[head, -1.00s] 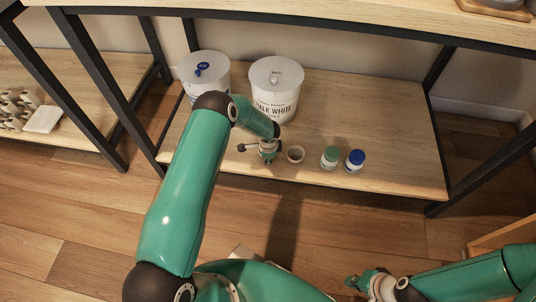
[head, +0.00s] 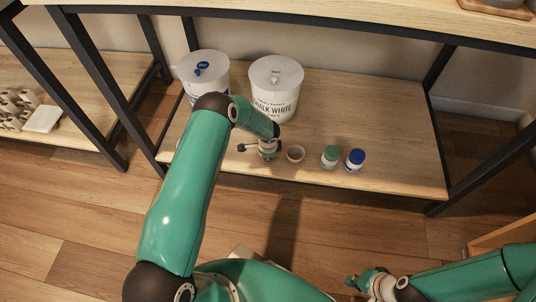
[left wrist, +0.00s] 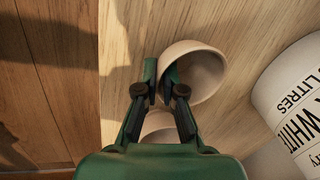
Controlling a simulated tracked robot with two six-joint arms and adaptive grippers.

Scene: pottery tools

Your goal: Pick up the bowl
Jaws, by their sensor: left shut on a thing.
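A small pale bowl (left wrist: 200,72) shows in the left wrist view, tipped so that its inside is seen. My left gripper (left wrist: 161,78) is shut on its rim, one finger at the wall's outer side. A second pale rounded thing (left wrist: 157,123) lies partly hidden behind the fingers. In the head view my left gripper (head: 267,149) is low over the shelf's front part, beside a small pale bowl (head: 295,154). I cannot tell which of the two pale things in the wrist view this is. My right gripper (head: 357,283) is low at the bottom, its jaws too small to judge.
Two white buckets (head: 275,90) (head: 204,72) stand behind my left gripper on the wooden shelf (head: 385,120). A green-lidded jar (head: 330,157) and a blue-lidded jar (head: 355,160) stand right of the bowl. Black frame legs flank the shelf. Its right part is clear.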

